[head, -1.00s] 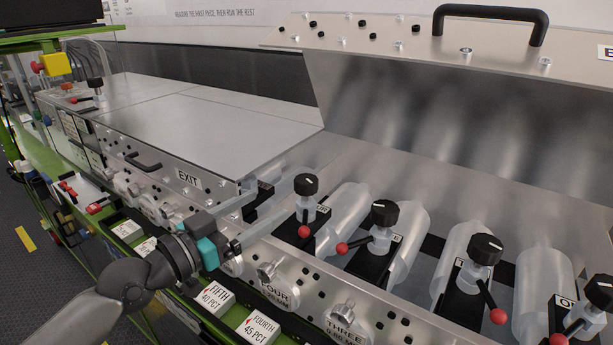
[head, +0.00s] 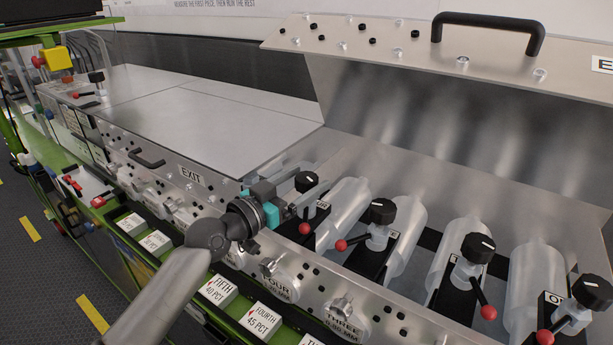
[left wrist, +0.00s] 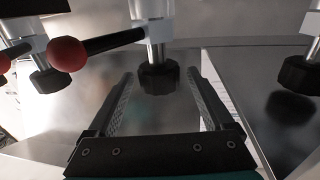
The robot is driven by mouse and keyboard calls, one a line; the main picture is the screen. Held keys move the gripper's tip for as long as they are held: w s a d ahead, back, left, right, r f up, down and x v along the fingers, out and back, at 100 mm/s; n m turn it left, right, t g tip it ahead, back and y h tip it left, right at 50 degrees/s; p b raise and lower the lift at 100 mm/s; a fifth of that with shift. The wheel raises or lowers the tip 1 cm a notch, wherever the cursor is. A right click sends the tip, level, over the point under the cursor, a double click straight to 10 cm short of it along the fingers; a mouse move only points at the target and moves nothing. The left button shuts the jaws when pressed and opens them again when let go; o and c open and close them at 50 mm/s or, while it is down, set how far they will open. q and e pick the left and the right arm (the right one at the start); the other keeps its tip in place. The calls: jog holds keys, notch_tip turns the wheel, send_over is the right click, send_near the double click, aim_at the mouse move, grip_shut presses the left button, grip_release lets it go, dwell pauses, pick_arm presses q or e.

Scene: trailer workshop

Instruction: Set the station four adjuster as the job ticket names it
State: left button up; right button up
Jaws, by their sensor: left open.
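The station four adjuster has a black knob (head: 306,181) on a clear post, with a red-ball lever (head: 305,228) below it. Its black base is partly hidden, and a white plate marked FOUR (head: 276,283) is on the front panel. My left gripper (head: 291,202) is open, just left of the knob in the head view. In the left wrist view a black knob (left wrist: 158,77) shows centred between the open fingertips (left wrist: 158,82), not gripped. Whether the fingers touch it, I cannot tell. A red ball lever (left wrist: 68,54) reaches left from that post. No job ticket is readable. My right gripper is not seen.
Similar knobs (head: 382,211) with red-ball levers and clear rollers stand to the right. A raised metal cover (head: 440,100) is behind them. Cards such as FIFTH 40 PCT (head: 218,290) and FOURTH 45 PCT (head: 262,319) line the front. Flat metal covers (head: 200,110) lie left.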

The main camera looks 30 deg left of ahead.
pick_arm(q)
jog(key=shift+w+d, duration=0.15)
jog(key=shift+w, duration=0.35)
jog(key=shift+c, duration=0.3)
grip_shut()
jog(key=y+p, duration=0.1)
jog(key=p, duration=0.1)
jog(key=shift+r+n+p, duration=0.25)
jog(key=shift+n+p, duration=0.15)
jog(key=shift+f+n+y+p, duration=0.15)
jog(key=shift+n+y+p, duration=0.25)
jog(key=shift+y+p, duration=0.45)
jog(key=shift+o, duration=0.3)
grip_release()
